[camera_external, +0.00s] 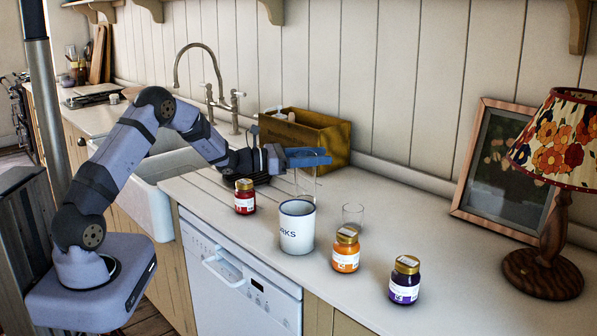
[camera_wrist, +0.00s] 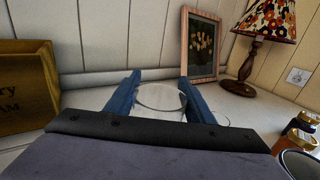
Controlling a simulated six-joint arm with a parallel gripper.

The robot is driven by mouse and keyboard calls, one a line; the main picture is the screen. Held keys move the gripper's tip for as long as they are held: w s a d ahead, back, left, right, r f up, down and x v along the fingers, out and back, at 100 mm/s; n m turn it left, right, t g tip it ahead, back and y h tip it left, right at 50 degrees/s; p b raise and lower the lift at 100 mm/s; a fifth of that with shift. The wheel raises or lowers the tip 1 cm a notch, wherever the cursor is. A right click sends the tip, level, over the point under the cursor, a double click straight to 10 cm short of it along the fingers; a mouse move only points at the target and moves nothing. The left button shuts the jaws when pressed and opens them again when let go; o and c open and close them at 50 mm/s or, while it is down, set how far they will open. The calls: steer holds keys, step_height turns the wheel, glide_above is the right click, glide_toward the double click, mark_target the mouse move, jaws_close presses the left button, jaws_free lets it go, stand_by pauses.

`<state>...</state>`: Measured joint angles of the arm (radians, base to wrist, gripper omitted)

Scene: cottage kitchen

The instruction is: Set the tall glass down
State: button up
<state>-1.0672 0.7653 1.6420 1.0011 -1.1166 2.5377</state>
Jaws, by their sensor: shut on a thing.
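The tall glass (camera_external: 305,184) is clear and upright in the external view, behind the white mug. My gripper (camera_external: 308,158) is shut on it near its top, with one blue finger visible across it. In the wrist view the glass's round rim (camera_wrist: 160,97) shows between the two blue fingers of my gripper (camera_wrist: 159,90). Whether the glass's base touches the counter (camera_external: 400,210) cannot be told, as the mug partly blocks the view.
A white mug (camera_external: 297,230), a red-labelled jar (camera_external: 245,199), an orange jar (camera_external: 346,252), a purple jar (camera_external: 404,282) and a short glass (camera_external: 352,215) stand nearby. A wooden box (camera_external: 325,140) is behind. A lamp (camera_external: 552,240) and picture frame (camera_external: 455,190) stand right.

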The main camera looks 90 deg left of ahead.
steer(key=shift+f, duration=0.5)
steer(key=shift+f+b, duration=0.2)
steer(key=shift+b, duration=0.15)
steer(key=o, duration=1.7)
steer(key=shift+c, duration=0.2)
steer(key=shift+r, duration=0.1)
steer(key=b+v, duration=0.3)
steer(key=v, duration=0.9)
